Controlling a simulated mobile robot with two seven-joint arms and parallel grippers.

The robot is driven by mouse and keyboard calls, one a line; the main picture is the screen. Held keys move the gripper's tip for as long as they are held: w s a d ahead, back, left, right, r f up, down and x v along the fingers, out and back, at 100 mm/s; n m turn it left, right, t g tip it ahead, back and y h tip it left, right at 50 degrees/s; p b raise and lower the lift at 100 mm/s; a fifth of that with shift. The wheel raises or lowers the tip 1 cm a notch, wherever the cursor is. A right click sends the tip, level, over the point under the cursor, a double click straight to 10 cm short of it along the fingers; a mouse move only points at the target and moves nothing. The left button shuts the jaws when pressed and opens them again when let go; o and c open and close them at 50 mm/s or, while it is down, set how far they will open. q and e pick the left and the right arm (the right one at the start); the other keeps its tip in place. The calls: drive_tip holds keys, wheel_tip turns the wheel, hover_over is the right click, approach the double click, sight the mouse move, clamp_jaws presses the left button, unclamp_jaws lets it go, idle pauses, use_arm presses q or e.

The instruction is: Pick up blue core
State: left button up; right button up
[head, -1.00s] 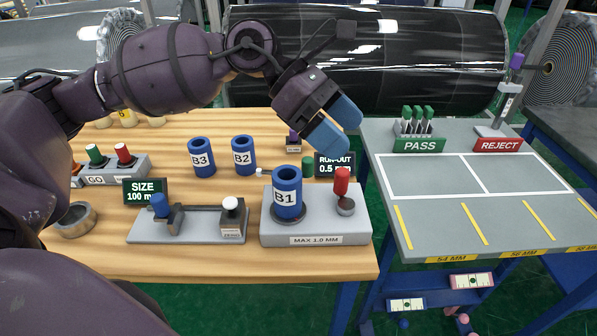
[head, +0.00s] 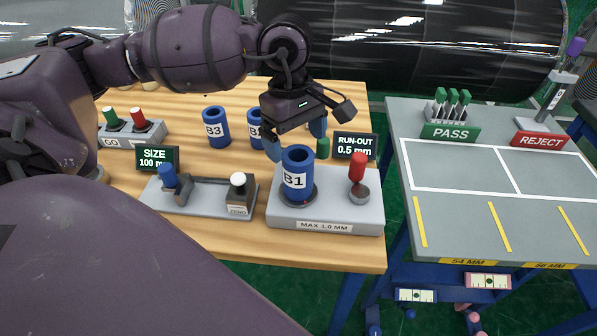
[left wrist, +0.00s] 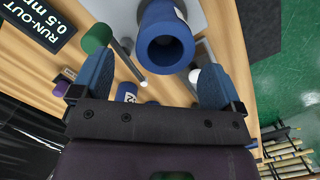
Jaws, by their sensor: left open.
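A blue core labelled B1 (head: 298,178) stands upright on the grey run-out gauge block (head: 345,215) marked MAX 1.0 MM. My left gripper (head: 295,138) is open, pointing down just behind and above the core's top rim. In the left wrist view, the core's open end (left wrist: 167,48) shows between the two blue fingers, slightly beyond their tips. The fingers do not hold it. Core B3 (head: 216,128) stands on the wooden table behind. Core B2 (head: 254,124) is partly hidden by my gripper. My right gripper is not in view.
A red-topped post (head: 357,168) stands right of B1 on the same block. The RUN-OUT display (head: 355,146) and a green cylinder (head: 323,147) are close behind. A size gauge (head: 205,208) lies left. The grey PASS/REJECT table (head: 460,219) at right has clear space.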

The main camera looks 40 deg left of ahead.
sight(299, 167)
use_arm(q)
drive_tip(key=shift+s+d+f, duration=0.1)
drive_tip(key=shift+d+f, duration=0.1)
drive_tip(key=shift+f, duration=0.8)
drive_tip(key=shift+s+d+f, duration=0.15)
drive_tip(key=shift+d+f, duration=0.05)
drive_tip(key=shift+f, duration=0.8)
drive_tip(key=shift+s+d+f, duration=0.1)
drive_tip(key=shift+d+f, duration=0.1)
drive_tip(key=shift+f, duration=0.8)
drive_tip(key=shift+c, duration=0.2)
drive_tip(key=c, duration=1.1)
wheel_tip(299, 167, up, 20)
drive_tip(key=shift+r+p, duration=0.1)
drive_tip(key=shift+p, duration=0.55)
